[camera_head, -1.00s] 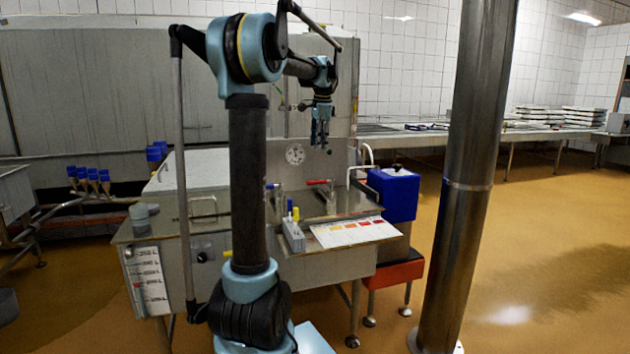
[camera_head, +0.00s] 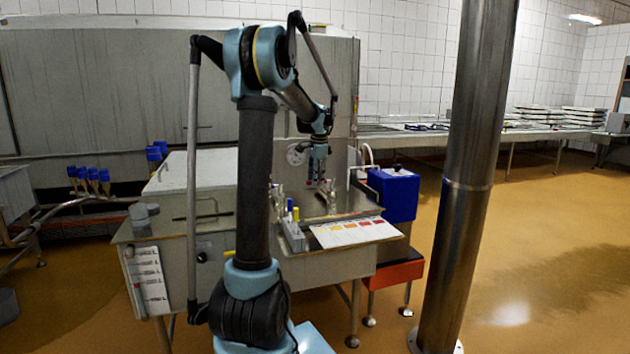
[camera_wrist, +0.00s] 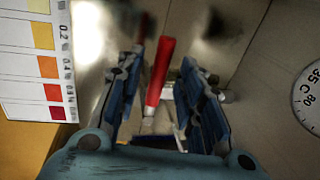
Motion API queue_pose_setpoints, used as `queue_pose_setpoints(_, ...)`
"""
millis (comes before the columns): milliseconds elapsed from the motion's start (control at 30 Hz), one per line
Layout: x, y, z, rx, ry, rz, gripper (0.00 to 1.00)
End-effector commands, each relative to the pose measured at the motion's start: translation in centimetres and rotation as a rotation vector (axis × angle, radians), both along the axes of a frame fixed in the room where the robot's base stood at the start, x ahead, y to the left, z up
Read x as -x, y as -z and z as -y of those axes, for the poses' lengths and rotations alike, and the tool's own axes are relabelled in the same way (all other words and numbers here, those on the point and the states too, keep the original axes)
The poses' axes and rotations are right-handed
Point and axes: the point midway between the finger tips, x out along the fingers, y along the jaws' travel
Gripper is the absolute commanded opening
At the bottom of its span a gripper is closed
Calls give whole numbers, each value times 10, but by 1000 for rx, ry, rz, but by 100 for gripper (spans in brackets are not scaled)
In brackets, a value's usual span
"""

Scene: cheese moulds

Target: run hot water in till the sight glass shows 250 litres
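A valve's red handle (camera_wrist: 160,75) lies between the two fingers of my gripper (camera_wrist: 163,62) in the wrist view. The fingers stand apart, with gaps visible on both sides of the handle. In the head view my gripper (camera_head: 317,177) points down over the back right of the steel vat (camera_head: 190,202), low at the valve, and hides most of the handle. A white scale plate (camera_head: 148,278) with litre marks is on the vat's front left. Its figures and any water level are too small to read.
A round thermometer dial (camera_head: 296,153) is on the back panel, close to my gripper. A colour chart (camera_head: 352,232) and a small rack with bottles (camera_head: 293,234) are at the front right. A blue box (camera_head: 394,194) stands right of the vat. A steel post (camera_head: 462,190) rises further right.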

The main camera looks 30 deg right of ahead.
Motion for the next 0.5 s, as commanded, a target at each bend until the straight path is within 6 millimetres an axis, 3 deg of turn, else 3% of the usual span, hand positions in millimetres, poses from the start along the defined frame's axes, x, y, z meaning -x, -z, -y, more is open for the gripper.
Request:
queue_pose_setpoints(367, -1, 6, 0, 0, 0, 0, 35)
queue_pose_setpoints(500, -1, 5, 0, 0, 0, 0, 5)
